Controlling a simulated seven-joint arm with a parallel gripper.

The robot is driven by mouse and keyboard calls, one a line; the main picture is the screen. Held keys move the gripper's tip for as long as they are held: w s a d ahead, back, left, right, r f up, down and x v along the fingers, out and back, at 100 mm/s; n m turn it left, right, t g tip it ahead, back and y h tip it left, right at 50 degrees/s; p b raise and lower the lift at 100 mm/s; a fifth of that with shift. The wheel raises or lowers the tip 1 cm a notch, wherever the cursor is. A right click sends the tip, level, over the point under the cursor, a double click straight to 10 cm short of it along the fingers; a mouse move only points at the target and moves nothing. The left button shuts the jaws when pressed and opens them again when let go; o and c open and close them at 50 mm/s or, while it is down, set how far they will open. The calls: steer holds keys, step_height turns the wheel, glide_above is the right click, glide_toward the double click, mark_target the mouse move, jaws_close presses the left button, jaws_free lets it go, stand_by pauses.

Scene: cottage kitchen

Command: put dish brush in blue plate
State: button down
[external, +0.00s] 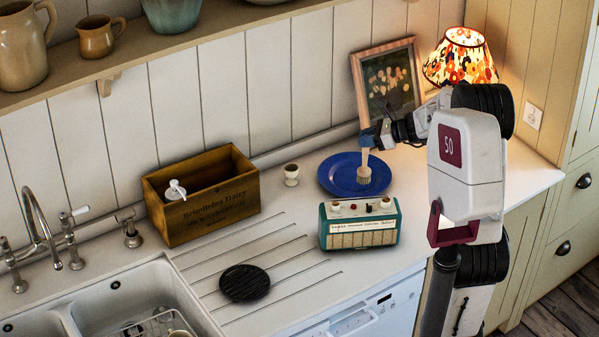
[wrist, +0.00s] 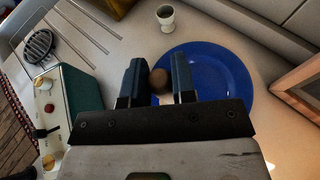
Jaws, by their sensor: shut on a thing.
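The dish brush (external: 364,168) has a pale handle and a round bristle head. It hangs upright, head down, over the blue plate (external: 334,176) in the external view; I cannot tell whether the bristles touch the plate. My gripper (external: 368,138) is shut on the brush near the top of its handle. In the wrist view the fingers of my gripper (wrist: 157,82) stand on both sides of the brush's round brown end (wrist: 158,79), with the blue plate (wrist: 235,75) behind them. The gripper hides part of the plate there.
A teal radio (external: 360,225) stands in front of the plate. A white egg cup (external: 291,174) stands left of it. A picture frame (external: 388,80) and a lit lamp (external: 460,58) are behind. A wooden box (external: 202,194), a black trivet (external: 244,283) and the sink (external: 120,300) are left.

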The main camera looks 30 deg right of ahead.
steer(key=w+d, duration=0.1)
steer(key=w, duration=0.5)
steer(key=shift+w+d+f, duration=0.3)
steer(key=shift+w+d, duration=0.05)
steer(key=shift+w, duration=0.05)
steer(key=shift+f, duration=1.95)
steer(key=c, duration=0.9)
jaws_free()
steer(key=shift+c, duration=0.2)
steer(key=shift+r, duration=0.1)
steer(key=v, duration=1.2)
